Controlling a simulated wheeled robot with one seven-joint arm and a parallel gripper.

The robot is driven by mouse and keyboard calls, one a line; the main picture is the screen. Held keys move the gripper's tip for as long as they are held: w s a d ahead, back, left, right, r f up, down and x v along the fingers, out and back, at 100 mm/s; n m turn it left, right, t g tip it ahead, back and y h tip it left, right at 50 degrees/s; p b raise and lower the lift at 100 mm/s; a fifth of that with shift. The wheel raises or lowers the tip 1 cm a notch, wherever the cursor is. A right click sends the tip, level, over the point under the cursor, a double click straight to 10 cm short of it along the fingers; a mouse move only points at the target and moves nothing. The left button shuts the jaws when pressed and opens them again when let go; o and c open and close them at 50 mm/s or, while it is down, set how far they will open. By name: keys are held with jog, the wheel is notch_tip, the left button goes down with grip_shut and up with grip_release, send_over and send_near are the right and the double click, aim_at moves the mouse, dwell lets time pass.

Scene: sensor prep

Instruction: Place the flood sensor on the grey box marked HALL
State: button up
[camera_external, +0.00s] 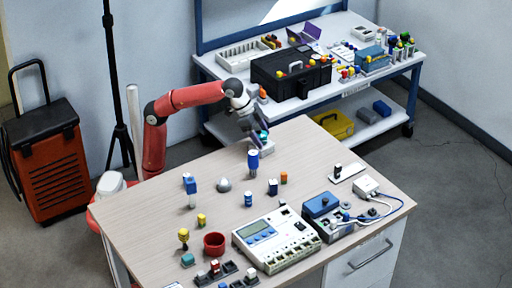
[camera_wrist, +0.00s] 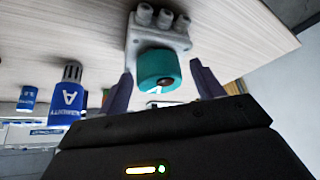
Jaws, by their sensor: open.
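A teal round piece (camera_wrist: 158,66), perhaps the flood sensor, shows between my fingers in the wrist view. It also shows at my gripper in the external view (camera_external: 263,134). A light grey box (camera_wrist: 133,40) with three round knobs is right against or behind it; the box also shows at the table's far edge (camera_external: 268,146). I cannot read HALL on it. My gripper (camera_wrist: 163,80) is open, with one finger on each side of the teal piece and gaps visible. In the external view my gripper (camera_external: 257,139) is tilted low over the box. Whether the teal piece rests on the box is unclear.
Small parts, a red cup (camera_external: 214,244) and a meter (camera_external: 272,240) stand nearer the front. A black toolbox (camera_external: 290,75) is on the rear bench.

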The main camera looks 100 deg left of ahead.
jog(key=shift+r, duration=0.3)
jog(key=p+v, duration=0.4)
jog(key=v, duration=0.7)
jog(key=shift+s+r, duration=0.25)
jog(key=shift+r, duration=0.05)
